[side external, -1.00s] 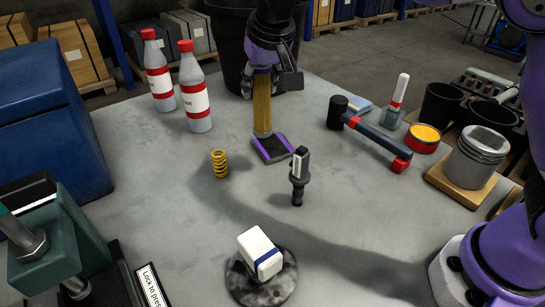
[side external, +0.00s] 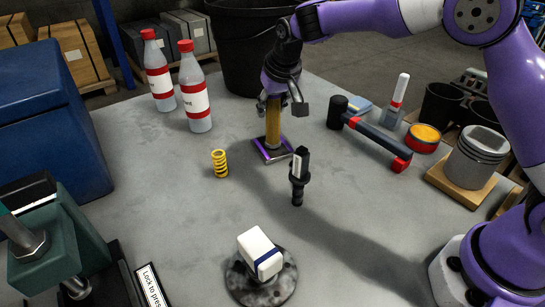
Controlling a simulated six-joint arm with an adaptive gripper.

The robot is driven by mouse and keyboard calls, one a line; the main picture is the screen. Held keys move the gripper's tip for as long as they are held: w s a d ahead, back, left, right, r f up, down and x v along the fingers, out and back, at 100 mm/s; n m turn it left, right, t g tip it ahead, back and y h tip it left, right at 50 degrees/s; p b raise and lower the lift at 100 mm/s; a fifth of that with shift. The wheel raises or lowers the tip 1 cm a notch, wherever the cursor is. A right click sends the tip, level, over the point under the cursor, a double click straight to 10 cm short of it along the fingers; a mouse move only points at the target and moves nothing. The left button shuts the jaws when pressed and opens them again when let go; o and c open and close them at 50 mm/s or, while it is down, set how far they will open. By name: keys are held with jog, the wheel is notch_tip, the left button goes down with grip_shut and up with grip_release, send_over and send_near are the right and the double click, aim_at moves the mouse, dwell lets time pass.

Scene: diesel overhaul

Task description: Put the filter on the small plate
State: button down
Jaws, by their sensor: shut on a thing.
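The filter (side external: 272,122) is a tall golden-yellow cylinder. It is upright over the small plate (side external: 259,155), a square plate with purple edges near the far middle of the table. Its lower end appears at the middle of the plate; I cannot tell for sure whether it touches. My gripper (side external: 276,98) comes from above and is shut on the filter's upper part, hiding its top.
A yellow spring (side external: 220,163) and a dark injector-like part (side external: 298,178) stand in front of the plate. Two bottles (side external: 196,92) are to the left, a hammer (side external: 372,132) to the right. A white box (side external: 259,252) sits on a round dark disc (side external: 283,284) nearer the camera.

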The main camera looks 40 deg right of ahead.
jog(key=shift+f, duration=0.15)
jog(key=shift+c, duration=2.2)
grip_release()
jog(key=d+v, duration=0.1)
jog(key=v, duration=1.1)
jog(key=s+d+r+n, duration=0.15)
jog(key=s+d, duration=0.25)
jog(key=s, duration=0.9)
jog(key=s+f+t, duration=0.1)
jog(key=s+f, duration=0.3)
jog(key=s, duration=0.5)
jog(key=shift+s+d+n+y, duration=0.25)
jog(key=shift+d+n+y, duration=0.1)
jog(key=shift+y, duration=0.05)
